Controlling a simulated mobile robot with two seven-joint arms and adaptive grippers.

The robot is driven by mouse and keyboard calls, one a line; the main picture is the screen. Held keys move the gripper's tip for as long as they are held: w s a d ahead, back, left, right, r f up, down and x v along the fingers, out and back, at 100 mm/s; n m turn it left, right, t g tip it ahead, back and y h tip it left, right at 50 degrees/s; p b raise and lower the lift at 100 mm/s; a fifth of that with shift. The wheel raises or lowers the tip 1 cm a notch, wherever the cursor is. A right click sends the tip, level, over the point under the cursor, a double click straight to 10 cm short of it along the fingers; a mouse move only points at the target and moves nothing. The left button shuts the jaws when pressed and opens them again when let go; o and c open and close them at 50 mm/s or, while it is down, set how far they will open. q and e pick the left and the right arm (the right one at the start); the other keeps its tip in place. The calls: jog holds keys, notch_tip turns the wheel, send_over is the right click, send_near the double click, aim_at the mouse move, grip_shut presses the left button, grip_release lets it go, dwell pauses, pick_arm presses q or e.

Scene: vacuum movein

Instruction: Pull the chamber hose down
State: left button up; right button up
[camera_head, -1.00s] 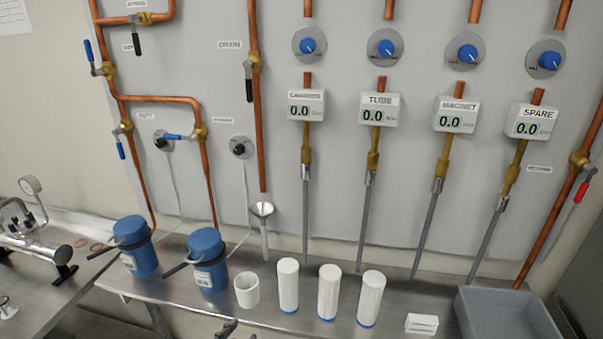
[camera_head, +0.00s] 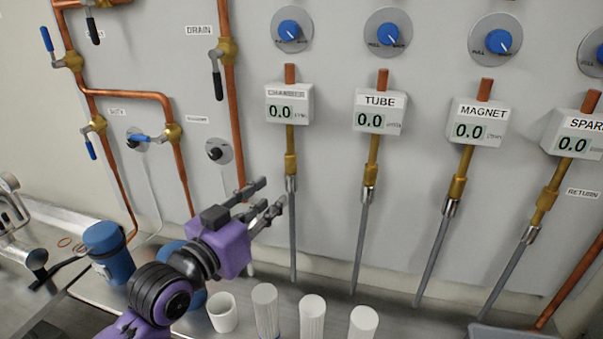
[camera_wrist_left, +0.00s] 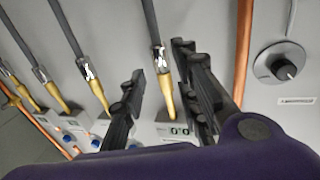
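The chamber hose (camera_head: 293,240) is a grey tube hanging from a brass fitting (camera_head: 290,160) under the chamber meter (camera_head: 289,104), which reads 0.0. A metal collar (camera_head: 291,184) joins hose and fitting. My left gripper (camera_head: 272,194) is open and empty, just left of the collar in the head view, its fingers pointing right. In the left wrist view, the gripper's two dark fingers (camera_wrist_left: 160,62) are spread apart, with the chamber hose's collar (camera_wrist_left: 159,57) showing in the gap between them. No contact is visible. My right gripper is not in view.
The tube hose (camera_head: 361,240) and magnet hose (camera_head: 434,255) hang to the right. A vertical copper drain pipe (camera_head: 231,125) runs left of the chamber hose. White cylinders (camera_head: 312,318), a white cup (camera_head: 222,312) and a blue canister (camera_head: 107,252) stand on the bench below.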

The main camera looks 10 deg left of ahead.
aim_at(287, 184)
pick_arm(q)
jog(key=w, duration=0.2)
jog(key=w+d, duration=0.1)
jog(key=shift+r+p, duration=0.35)
jog(key=shift+r, duration=0.05)
jog(key=x, duration=0.3)
jog(key=shift+w+d+f, duration=0.1)
jog(key=shift+w+f, duration=0.15)
jog(key=shift+w, duration=0.15)
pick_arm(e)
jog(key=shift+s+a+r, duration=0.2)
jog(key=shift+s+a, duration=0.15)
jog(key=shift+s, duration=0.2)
pick_arm(q)
grip_shut()
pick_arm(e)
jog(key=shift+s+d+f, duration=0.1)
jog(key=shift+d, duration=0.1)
pick_arm(q)
jog(key=shift+f, duration=0.1)
